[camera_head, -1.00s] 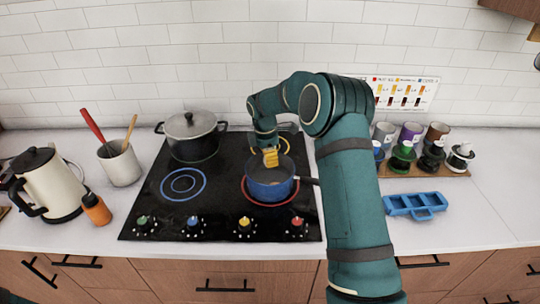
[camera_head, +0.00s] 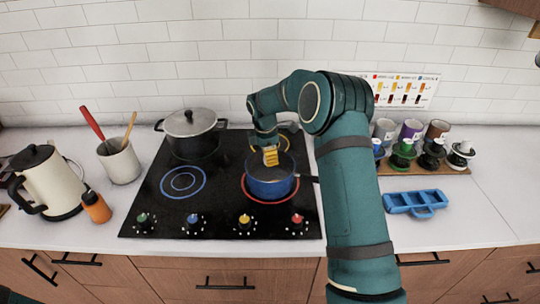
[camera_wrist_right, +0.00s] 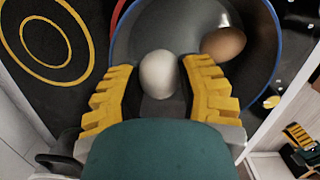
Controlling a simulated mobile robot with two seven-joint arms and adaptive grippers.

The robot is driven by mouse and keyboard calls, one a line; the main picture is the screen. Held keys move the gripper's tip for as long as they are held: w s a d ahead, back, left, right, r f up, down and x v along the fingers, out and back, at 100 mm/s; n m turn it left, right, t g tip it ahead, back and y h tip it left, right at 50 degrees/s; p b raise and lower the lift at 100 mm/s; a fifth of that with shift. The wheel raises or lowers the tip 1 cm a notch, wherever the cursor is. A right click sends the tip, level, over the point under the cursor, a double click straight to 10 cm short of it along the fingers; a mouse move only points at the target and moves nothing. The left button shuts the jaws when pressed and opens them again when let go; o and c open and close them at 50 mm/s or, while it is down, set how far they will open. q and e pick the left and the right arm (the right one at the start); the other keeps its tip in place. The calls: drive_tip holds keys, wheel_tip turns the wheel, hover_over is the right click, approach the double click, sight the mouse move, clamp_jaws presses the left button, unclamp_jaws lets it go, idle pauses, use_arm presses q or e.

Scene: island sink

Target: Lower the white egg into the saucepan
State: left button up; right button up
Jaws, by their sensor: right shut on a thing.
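The blue saucepan (camera_head: 270,189) stands on the red-ringed front right burner, its dark handle pointing right. My right gripper (camera_head: 270,158) points down into its mouth. In the right wrist view the white egg (camera_wrist_right: 158,74) is between the yellow fingers of my right gripper (camera_wrist_right: 160,85), which is shut on it. The egg is over the pan's grey interior (camera_wrist_right: 140,28); I cannot tell whether it touches the bottom. A brown egg (camera_wrist_right: 223,44) lies in the pan, to the right of the white one. The white egg is hidden in the head view. My left gripper is not in view.
A lidded pot (camera_head: 191,135) stands on the back left of the black cooktop (camera_head: 150,212). A utensil crock (camera_head: 119,161), cream kettle (camera_head: 52,186) and orange bottle (camera_head: 97,207) are at left. A blue tray (camera_head: 414,203) and a cup rack (camera_head: 450,169) are at right.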

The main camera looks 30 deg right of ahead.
drive_tip(key=o, duration=0.8)
drive_tip(key=shift+c, duration=0.2)
wheel_tip(320, 180, up, 12)
drive_tip(key=a, duration=0.1)
drive_tip(key=shift+w+a, duration=0.2)
